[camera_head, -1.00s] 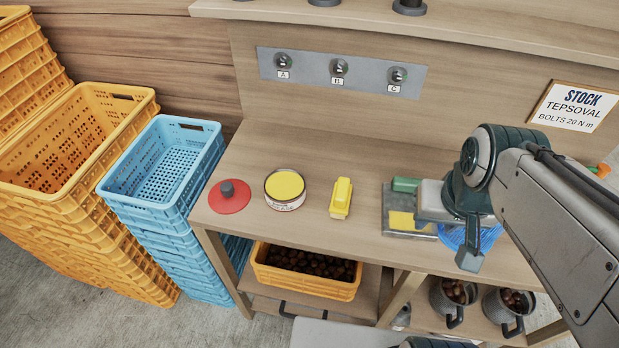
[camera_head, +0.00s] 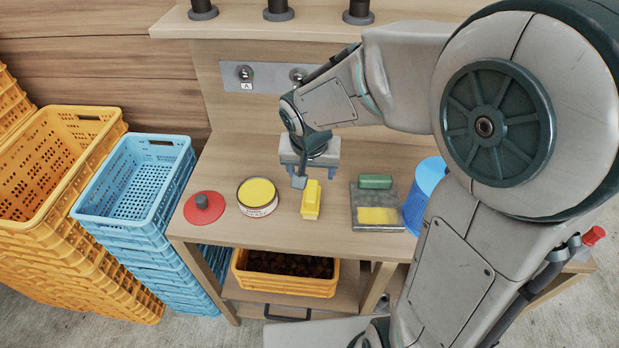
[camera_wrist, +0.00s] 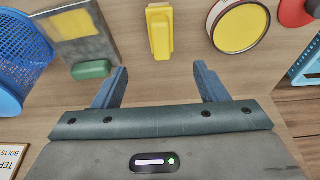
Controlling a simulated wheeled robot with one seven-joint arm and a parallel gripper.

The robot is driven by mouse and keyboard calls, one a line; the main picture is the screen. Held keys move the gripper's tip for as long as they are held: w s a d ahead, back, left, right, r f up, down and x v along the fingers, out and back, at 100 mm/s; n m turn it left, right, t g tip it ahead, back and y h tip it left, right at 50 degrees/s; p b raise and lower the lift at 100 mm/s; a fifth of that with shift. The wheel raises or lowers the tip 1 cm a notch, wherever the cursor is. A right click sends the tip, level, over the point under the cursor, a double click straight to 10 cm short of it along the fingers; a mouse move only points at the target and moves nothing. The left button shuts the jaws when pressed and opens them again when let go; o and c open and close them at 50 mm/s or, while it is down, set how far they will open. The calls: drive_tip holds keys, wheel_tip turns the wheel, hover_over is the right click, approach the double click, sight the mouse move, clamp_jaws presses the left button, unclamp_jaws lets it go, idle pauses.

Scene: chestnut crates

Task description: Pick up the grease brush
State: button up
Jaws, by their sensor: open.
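The yellow brush (camera_head: 311,202), which I take for the grease brush, lies on the workbench between the grease tin and the grey plate. My gripper (camera_head: 315,176) is open and empty over the bench, just behind the brush. In the wrist view the brush (camera_wrist: 160,32) lies beyond the fingertips, roughly in line with the gap between the open jaws (camera_wrist: 162,75). No contact with the brush shows.
Left of the brush stand a round tin of yellow grease (camera_head: 257,210) and a red lid (camera_head: 205,216) with a dark knob. Right are a grey plate (camera_head: 364,222) with a green block (camera_head: 375,182) and a blue mesh basket (camera_head: 428,180). A shelf (camera_head: 170,24) overhangs behind.

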sight(311, 190)
drive_tip(key=x, duration=1.4)
drive_tip(key=shift+w+a+r+b, duration=0.1)
drive_tip(key=shift+w+b, duration=0.05)
drive_tip(key=shift+b, duration=0.25)
drive_tip(key=c, duration=1.2)
